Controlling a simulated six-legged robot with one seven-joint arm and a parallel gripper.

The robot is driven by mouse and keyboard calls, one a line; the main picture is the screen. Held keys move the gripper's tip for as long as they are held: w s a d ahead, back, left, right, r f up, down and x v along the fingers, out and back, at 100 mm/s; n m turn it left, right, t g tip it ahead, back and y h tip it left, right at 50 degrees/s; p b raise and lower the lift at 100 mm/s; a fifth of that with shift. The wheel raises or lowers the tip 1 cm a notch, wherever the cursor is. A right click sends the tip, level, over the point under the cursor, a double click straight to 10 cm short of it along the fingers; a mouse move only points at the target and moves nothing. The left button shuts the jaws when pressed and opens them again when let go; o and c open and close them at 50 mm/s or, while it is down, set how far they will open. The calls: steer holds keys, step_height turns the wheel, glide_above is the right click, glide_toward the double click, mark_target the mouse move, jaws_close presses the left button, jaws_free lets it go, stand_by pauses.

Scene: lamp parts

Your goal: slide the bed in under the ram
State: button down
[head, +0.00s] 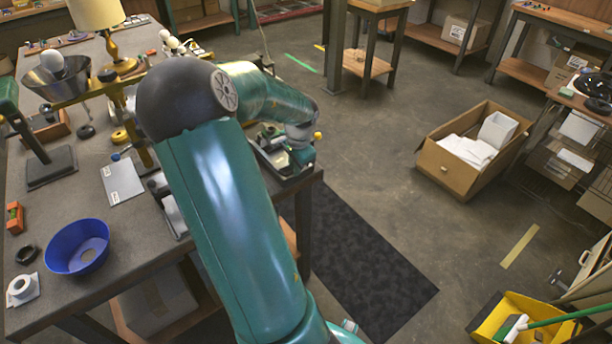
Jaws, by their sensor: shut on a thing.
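My arm reaches over the workbench and comes down at its right corner. My gripper (299,146) is at its end, low over a small green-and-grey device. The fingers are small and partly hidden by my wrist; they are shut on what appears to be the bed (281,160), part of that device. A yellow knob (318,136) shows at its right side. The ram cannot be made out clearly, and how far the bed lies from it cannot be told. My forearm hides part of the bench behind the device.
Right of the bench are a dark mat (350,270), a cardboard box (450,180) and open floor.

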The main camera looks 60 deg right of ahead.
mark_target(278, 157)
steer(key=w+d, duration=0.1)
steer(key=w, duration=0.1)
steer(key=w+d, duration=0.1)
steer(key=w, duration=0.1)
steer(key=w+d, duration=0.1)
steer(key=w, duration=0.2)
steer(key=shift+w+d, duration=0.1)
steer(key=shift+d, duration=0.25)
steer(key=shift+w, duration=0.15)
steer(key=shift+w+r, duration=0.1)
steer(key=shift+w, duration=0.05)
steer(key=c, duration=1.5)
jaws_free()
steer(key=shift+w+d, duration=0.1)
steer(key=shift+d, duration=0.05)
steer(key=shift+s, duration=0.2)
steer(key=r, duration=0.4)
steer(key=s+a+r, duration=0.1)
steer(key=r, duration=0.4)
steer(key=s+r, duration=0.1)
steer(key=r, duration=0.3)
steer(key=shift+s+a+r, duration=0.1)
steer(key=shift+a+r, duration=0.05)
steer(key=shift+r, duration=0.1)
steer(key=shift+a, duration=0.1)
